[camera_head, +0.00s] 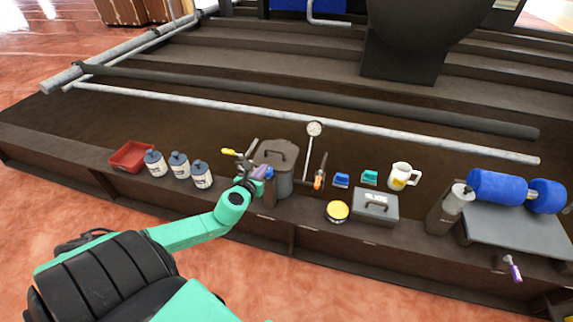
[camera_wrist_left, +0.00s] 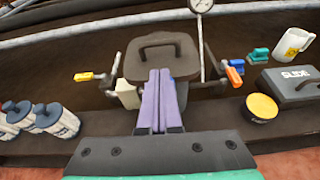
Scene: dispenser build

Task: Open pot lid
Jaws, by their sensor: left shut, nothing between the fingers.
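The pot (camera_head: 284,186) is a dark grey-brown vessel on the long brown bench, near the middle of the head view. Its lid (camera_head: 268,158) lies on top, covering the opening, with an arched handle (camera_head: 281,150) standing up. The lid (camera_wrist_left: 178,65) and handle (camera_wrist_left: 159,40) also show at the top centre of the left wrist view. My left gripper (camera_head: 262,172) is at the pot's near-left side, shut and empty. Its purple fingers (camera_wrist_left: 160,74) point at the lid and overlap its near edge in the picture; I cannot tell whether they touch. My right gripper is not in view.
Several blue-capped bottles (camera_head: 178,165) and a red tray (camera_head: 130,156) stand left. A dial gauge (camera_head: 315,129), yellow-topped tin (camera_head: 337,210), grey box (camera_head: 375,205) and white jug (camera_head: 401,176) stand right. An orange-handled tool (camera_head: 319,180) lies close to the pot's right.

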